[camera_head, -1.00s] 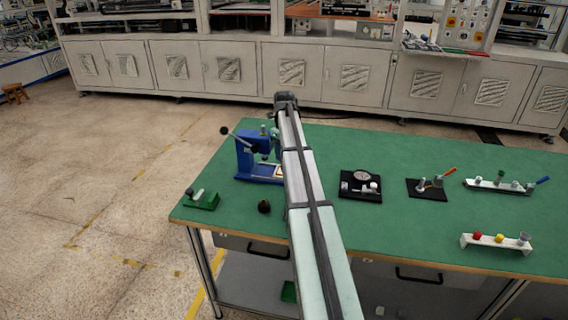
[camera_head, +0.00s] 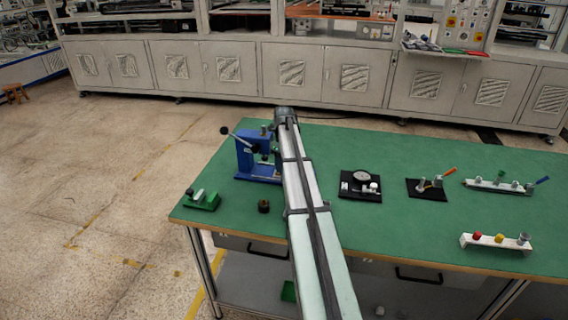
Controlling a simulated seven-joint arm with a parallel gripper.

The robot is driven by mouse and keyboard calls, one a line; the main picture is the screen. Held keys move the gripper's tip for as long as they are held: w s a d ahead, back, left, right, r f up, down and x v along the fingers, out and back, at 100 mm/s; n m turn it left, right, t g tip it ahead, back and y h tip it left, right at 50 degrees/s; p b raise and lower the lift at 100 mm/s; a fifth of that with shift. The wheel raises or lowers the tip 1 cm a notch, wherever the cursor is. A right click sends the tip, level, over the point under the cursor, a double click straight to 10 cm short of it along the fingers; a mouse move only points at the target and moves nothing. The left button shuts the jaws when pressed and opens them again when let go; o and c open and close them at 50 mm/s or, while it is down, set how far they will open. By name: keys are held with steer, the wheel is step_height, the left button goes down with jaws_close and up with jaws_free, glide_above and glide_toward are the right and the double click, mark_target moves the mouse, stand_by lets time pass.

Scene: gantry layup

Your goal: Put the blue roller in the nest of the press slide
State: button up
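The blue press (camera_head: 258,160) stands at the left back of the green table, with a black-knobbed lever at its upper left. My arm crosses in front of its right side, so I cannot make out the slide nest. I see no roller that is clearly blue. My gripper is hidden behind my arm, whose far end is just right of the press. Whether it holds anything cannot be seen.
A white rack (camera_head: 495,243) with red and yellow pieces stands at the right front. A green fixture (camera_head: 202,201) and a small dark cup (camera_head: 264,206) are at the left front. Black-based gauge (camera_head: 360,187) and tool stand (camera_head: 427,189) stand right of my arm. A white holder (camera_head: 497,186) is farther right.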

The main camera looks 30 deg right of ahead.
steer(key=o, duration=1.1)
steer(key=shift+c, duration=0.2)
step_height(320, 180, up, 12)
steer(key=shift+r, duration=0.15)
